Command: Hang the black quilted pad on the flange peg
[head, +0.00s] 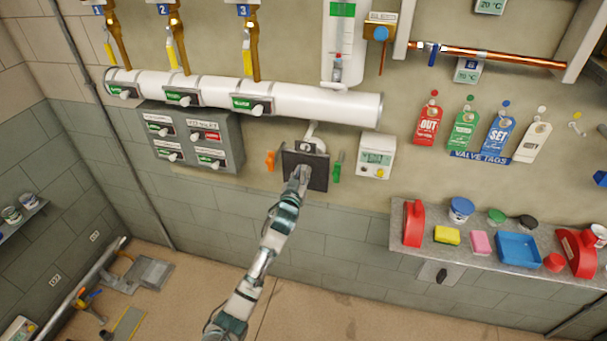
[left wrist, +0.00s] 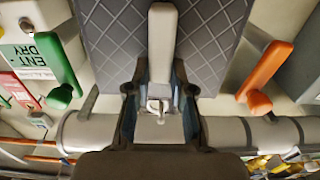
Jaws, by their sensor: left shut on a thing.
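The black quilted pad (head: 319,172) is against the wall below the white pipe, in the middle of the head view. Its grey quilted face (left wrist: 110,35) fills the top of the left wrist view, with a pale upright strip (left wrist: 162,40) on it. My left gripper (head: 299,176) is in front of the pad, shut on it; its fingertips (left wrist: 160,103) flank the strip's lower end, beside a small metal ring or hook.
An orange lever (head: 270,160) and a green lever (head: 338,168) stand close on either side of the pad. A white gauge box (head: 376,156) is to the right, a grey switch panel (head: 190,140) to the left.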

